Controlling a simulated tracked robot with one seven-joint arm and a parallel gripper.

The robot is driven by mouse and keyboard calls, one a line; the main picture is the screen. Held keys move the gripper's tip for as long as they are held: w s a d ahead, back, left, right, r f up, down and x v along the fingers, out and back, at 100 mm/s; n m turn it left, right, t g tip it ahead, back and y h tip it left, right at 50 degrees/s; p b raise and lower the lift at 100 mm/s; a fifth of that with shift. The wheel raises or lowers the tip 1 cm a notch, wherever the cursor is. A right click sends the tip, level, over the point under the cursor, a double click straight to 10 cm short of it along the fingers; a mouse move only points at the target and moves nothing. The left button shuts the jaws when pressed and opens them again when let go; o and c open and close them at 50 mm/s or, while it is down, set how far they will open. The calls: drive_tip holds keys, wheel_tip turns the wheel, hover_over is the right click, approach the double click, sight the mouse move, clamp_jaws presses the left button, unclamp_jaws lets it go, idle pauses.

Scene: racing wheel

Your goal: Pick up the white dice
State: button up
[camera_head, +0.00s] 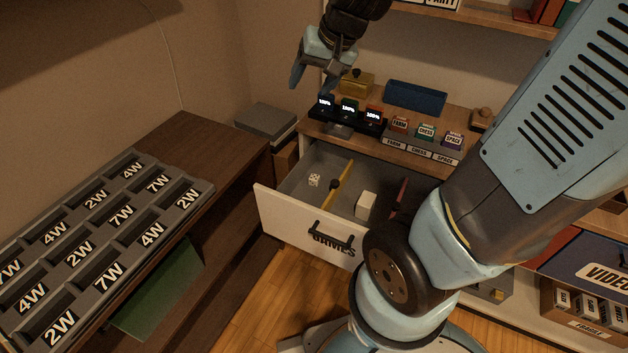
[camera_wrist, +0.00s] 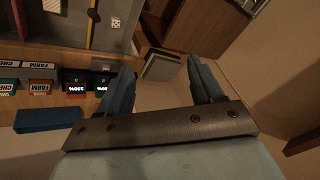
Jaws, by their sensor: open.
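The white dice (camera_head: 314,179) lies in the left compartment of the open drawer (camera_head: 290,218) labelled GAMES, left of a yellow divider (camera_head: 338,184). The dice also shows in the wrist view (camera_wrist: 116,22), near the top, with dark pips on its face. My gripper (camera_head: 311,88) is open and empty, above and behind the drawer over the shelf. In the wrist view its two blue fingers (camera_wrist: 160,80) stand wide apart, with the dice beyond them and to the left. The gripper is well apart from the dice.
A cream block (camera_head: 366,205) lies in the drawer's middle compartment. Above the drawer, the shelf holds lit battery units (camera_head: 347,112), small labelled boxes (camera_head: 426,132) and a blue case (camera_head: 415,96). A grey stacked box (camera_head: 265,120) stands left. A labelled tray (camera_head: 120,215) lies on the dark desk.

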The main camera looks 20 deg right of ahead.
drive_tip(key=w+a+f+m, duration=0.2)
drive_tip(key=w+f, duration=0.4)
drive_tip(key=f, duration=0.2)
drive_tip(key=m+g+h, duration=0.2)
drive_tip(key=m+h, duration=0.2)
drive_tip(key=h, duration=0.1)
approach(314, 177)
drive_tip(key=shift+x, duration=4.35)
drive_tip(key=shift+c, duration=0.2)
drive_tip(key=c, duration=1.1)
